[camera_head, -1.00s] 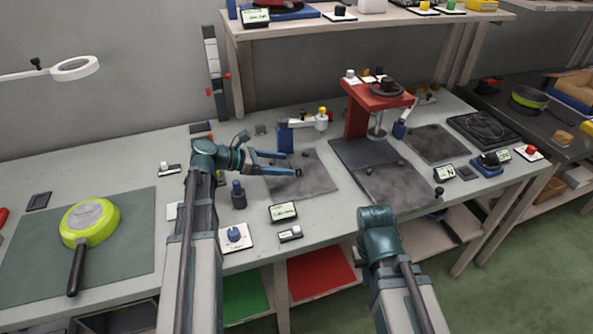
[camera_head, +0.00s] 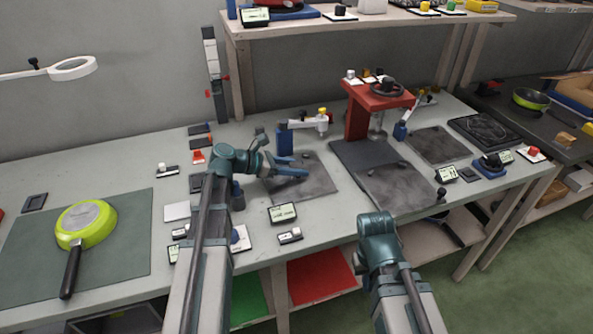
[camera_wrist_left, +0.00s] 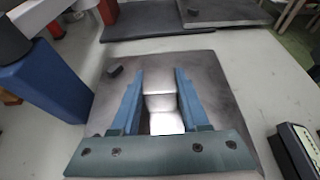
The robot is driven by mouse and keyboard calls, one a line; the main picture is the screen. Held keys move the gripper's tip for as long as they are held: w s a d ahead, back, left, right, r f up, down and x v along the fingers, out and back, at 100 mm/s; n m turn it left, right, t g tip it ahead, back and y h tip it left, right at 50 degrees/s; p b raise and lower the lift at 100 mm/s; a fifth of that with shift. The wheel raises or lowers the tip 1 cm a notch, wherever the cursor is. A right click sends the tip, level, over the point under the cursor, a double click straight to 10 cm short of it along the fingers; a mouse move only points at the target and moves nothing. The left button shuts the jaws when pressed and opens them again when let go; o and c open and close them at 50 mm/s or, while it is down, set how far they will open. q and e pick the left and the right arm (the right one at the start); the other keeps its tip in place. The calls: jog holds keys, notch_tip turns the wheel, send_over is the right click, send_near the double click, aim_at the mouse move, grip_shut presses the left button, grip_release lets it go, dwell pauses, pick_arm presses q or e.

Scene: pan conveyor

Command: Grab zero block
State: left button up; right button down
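In the left wrist view, a pale grey, block-like metallic shape (camera_wrist_left: 160,102) lies between the two blue fingers of my left gripper (camera_wrist_left: 160,73). I take it for the zero block, but its outline blends with the grey plate (camera_wrist_left: 215,95). The fingers are apart on either side of it, and I cannot tell whether they touch it. A small dark block (camera_wrist_left: 115,70) sits on the plate beyond the left finger. In the head view my left gripper (camera_head: 283,168) is low over the plate (camera_head: 318,183). My right gripper is out of view; only its arm shows.
A blue post (camera_head: 285,142) with a white arm stands just behind the plate. A small display (camera_head: 282,213) lies in front of it. A red press (camera_head: 358,112) stands to the right. A green pan (camera_head: 88,224) lies on a mat at the left.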

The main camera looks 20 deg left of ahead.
pick_arm(q)
grip_shut()
jog(key=shift+r, duration=0.15)
pick_arm(e)
jog(key=shift+r, duration=0.2)
